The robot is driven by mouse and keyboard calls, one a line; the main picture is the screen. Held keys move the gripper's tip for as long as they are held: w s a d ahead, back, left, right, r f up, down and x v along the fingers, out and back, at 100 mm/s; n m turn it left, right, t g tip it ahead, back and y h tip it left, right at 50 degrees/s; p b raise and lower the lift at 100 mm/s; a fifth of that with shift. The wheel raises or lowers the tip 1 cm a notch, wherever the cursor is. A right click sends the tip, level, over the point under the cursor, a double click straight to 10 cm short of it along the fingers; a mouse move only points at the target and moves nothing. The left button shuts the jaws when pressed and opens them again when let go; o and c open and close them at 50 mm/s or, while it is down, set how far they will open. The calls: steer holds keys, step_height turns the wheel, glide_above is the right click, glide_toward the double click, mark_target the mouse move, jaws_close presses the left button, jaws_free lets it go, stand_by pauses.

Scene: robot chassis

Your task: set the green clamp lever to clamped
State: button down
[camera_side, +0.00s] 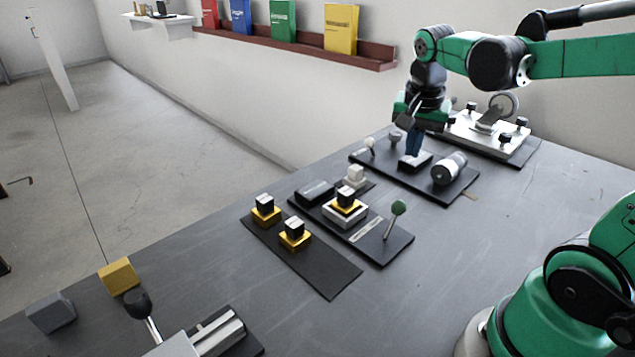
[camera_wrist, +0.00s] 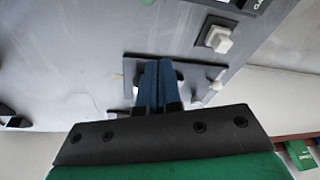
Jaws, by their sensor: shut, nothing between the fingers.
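The green clamp lever (camera_side: 398,208) is a thin metal rod with a green ball knob, standing tilted at the right end of a black plate in the side view. A light label strip (camera_side: 366,228) lies beside its base; its text is too small to read there. My gripper (camera_side: 412,155) is shut and empty, pointing down over a different black plate farther back, well apart from the lever. Its blue fingers (camera_wrist: 160,68) are pressed together in the wrist view.
A white block with a yellow-black piece (camera_side: 345,208) shares the lever's plate. A pale square button (camera_side: 356,176) stands behind it. A black-silver cylinder (camera_side: 449,168) lies right of my gripper. A front plate (camera_side: 330,272) holds yellow-black blocks.

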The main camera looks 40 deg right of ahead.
mark_target(394, 217)
steer(key=shift+s+d+m+g, duration=0.1)
steer(key=shift+d+m+g, duration=0.2)
steer(key=shift+d+m, duration=0.25)
steer(key=shift+f, duration=0.1)
steer(key=x, duration=0.9)
steer(key=shift+f, duration=0.1)
steer(key=shift+a+f, duration=0.1)
steer(key=shift+f, duration=0.25)
steer(key=shift+s+a+r, duration=0.15)
steer(key=shift+s+a, duration=0.1)
steer(key=shift+a, duration=0.65)
steer(key=shift+s+a+r, duration=0.1)
steer(key=shift+s+a, duration=0.15)
steer(key=shift+a, duration=0.65)
steer(key=shift+a, duration=0.1)
steer(key=shift+a+r+h, duration=0.15)
steer(key=shift+h, duration=0.25)
